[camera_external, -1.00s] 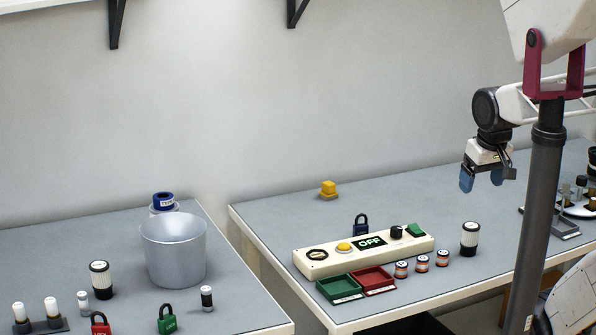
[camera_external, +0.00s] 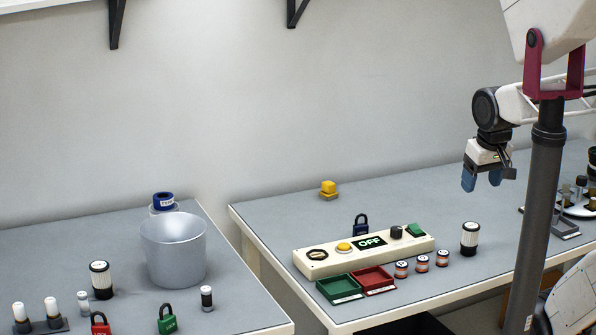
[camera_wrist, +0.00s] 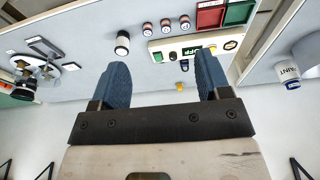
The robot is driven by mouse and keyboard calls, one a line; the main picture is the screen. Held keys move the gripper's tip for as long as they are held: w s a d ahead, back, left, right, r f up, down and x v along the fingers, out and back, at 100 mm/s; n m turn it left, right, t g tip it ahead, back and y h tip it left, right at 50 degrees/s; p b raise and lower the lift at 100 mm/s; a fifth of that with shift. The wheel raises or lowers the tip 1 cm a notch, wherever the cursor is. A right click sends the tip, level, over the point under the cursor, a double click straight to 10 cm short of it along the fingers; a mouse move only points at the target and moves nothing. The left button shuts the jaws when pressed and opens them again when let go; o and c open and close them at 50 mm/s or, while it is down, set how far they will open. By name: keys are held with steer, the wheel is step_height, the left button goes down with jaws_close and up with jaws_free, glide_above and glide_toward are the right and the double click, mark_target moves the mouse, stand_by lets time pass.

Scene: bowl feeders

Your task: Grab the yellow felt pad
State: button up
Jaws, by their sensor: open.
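A small yellow block-like item (camera_external: 328,187) with a wider yellow piece under it stands near the back left of the right table; the lower piece may be the felt pad, but it is too small to tell. Yellow also shows in the wrist view (camera_wrist: 180,86), between the fingers and beyond them. My gripper (camera_external: 482,180) is open and empty, with blue fingers, raised above the table well to the right of the yellow item. Both fingers also show in the wrist view (camera_wrist: 161,75), apart with nothing between their tips.
A control panel (camera_external: 365,251) with a blue padlock (camera_external: 361,225) behind it stands in front of the yellow item. The table right of the yellow item is clear.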

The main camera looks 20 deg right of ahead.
steer(key=w+f+n+g+h, duration=0.15)
steer(key=w+n+h, duration=0.7)
steer(key=w, duration=3.05)
steer(key=n+t+h, duration=0.2)
steer(key=n+h, duration=0.3)
steer(key=n, duration=0.7)
glide_toward(325, 184)
steer(key=shift+w+d, duration=0.4)
steer(key=shift+d, duration=0.45)
steer(key=shift+d+f+g, duration=0.1)
steer(key=shift+g, duration=0.15)
steer(key=shift+x, duration=1.15)
